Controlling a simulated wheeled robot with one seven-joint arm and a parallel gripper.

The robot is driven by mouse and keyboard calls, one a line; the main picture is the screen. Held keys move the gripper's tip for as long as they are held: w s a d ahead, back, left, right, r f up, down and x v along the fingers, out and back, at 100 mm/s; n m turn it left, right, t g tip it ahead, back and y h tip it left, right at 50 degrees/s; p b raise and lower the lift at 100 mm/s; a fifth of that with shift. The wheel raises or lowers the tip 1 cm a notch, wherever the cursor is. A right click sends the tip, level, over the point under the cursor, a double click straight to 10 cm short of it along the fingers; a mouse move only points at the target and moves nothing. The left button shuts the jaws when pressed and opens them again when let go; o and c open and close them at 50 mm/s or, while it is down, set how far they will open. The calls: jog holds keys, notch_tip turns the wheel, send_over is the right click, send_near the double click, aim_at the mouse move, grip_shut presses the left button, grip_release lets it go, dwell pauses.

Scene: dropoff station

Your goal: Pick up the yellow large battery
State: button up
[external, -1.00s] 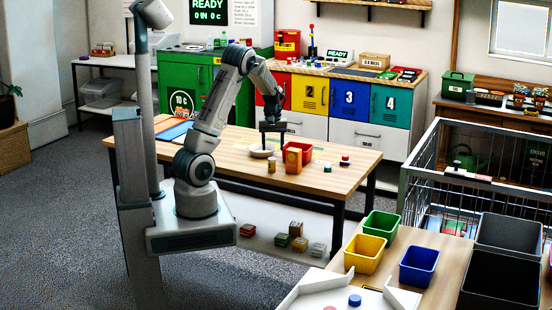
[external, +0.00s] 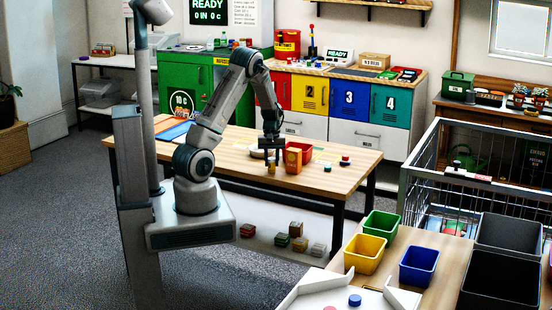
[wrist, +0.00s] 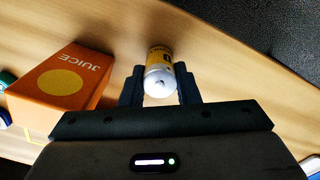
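The yellow large battery (wrist: 160,57) stands upright near the front edge of the wooden table, with its pale end facing my wrist camera. In the external view the battery (external: 271,169) shows only in part beneath the gripper. My gripper (wrist: 160,84) is lowered over it, with one dark finger on each side. The fingers look open, with the battery between them and very narrow gaps. In the external view my gripper (external: 271,152) points down; whether a finger touches the battery is hard to see.
An orange juice box (wrist: 62,88) stands close to the left of the gripper in the wrist view. Behind it are a red bin (external: 305,151) and a pale round dish (external: 257,153), partly hidden. Red-and-blue small items (external: 345,160) lie to the right. The table's front edge is close.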

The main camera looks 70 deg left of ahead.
jog(key=c, duration=0.4)
jog(key=shift+o, duration=0.2)
jog(key=shift+r, duration=0.1)
